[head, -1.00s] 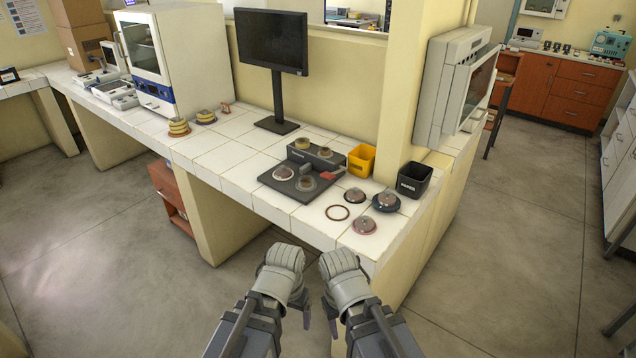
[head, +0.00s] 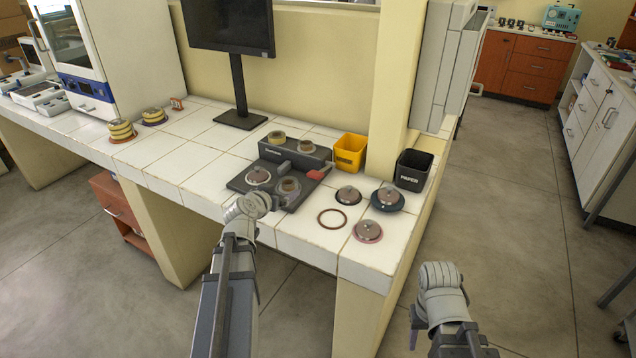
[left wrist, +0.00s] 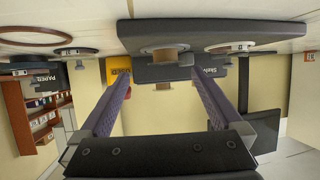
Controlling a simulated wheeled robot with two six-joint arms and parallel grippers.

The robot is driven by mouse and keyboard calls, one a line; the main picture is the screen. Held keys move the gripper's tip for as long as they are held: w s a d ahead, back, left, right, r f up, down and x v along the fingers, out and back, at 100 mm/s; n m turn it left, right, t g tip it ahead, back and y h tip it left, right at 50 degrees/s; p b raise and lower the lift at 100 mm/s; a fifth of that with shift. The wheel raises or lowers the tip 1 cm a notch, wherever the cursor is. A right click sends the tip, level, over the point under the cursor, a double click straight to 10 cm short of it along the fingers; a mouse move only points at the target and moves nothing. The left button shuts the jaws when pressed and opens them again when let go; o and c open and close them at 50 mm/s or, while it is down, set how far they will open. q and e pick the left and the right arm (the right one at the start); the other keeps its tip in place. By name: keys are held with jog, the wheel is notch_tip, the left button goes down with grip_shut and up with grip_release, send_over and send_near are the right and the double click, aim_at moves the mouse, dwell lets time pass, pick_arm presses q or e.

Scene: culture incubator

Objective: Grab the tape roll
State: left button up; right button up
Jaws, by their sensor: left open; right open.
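Several tan tape rolls sit on the dark sealing device. One tape roll (head: 289,186) stands on its flat base (head: 308,184), and two more (head: 276,137) (head: 306,146) sit on the raised back. My left gripper (head: 274,201) is open at the device's front edge, close to the roll on the base. In the left wrist view, which is upside down, a tan roll (left wrist: 164,53) shows between and beyond the spread fingers (left wrist: 163,78), not held. My right gripper (head: 414,322) is open and empty, off the counter's right side, its fingers partly hidden.
Lidded discs (head: 367,231) and a brown ring (head: 332,218) lie right of the device. A yellow bin (head: 349,152) and black bin (head: 412,169) stand behind them. A monitor (head: 230,24) stands at the back. Yellow stacks (head: 121,130) stand to the left.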

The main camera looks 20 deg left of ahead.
aim_at(288, 182)
pick_arm(q)
jog(key=shift+w+a+r, duration=0.2)
jog(key=shift+w+a, duration=0.25)
jog(key=shift+a, duration=0.05)
jog(key=shift+b+x, duration=1.65)
jog(key=shift+x, duration=2.3)
jog(key=shift+s, duration=0.15)
jog(key=c, duration=1.2)
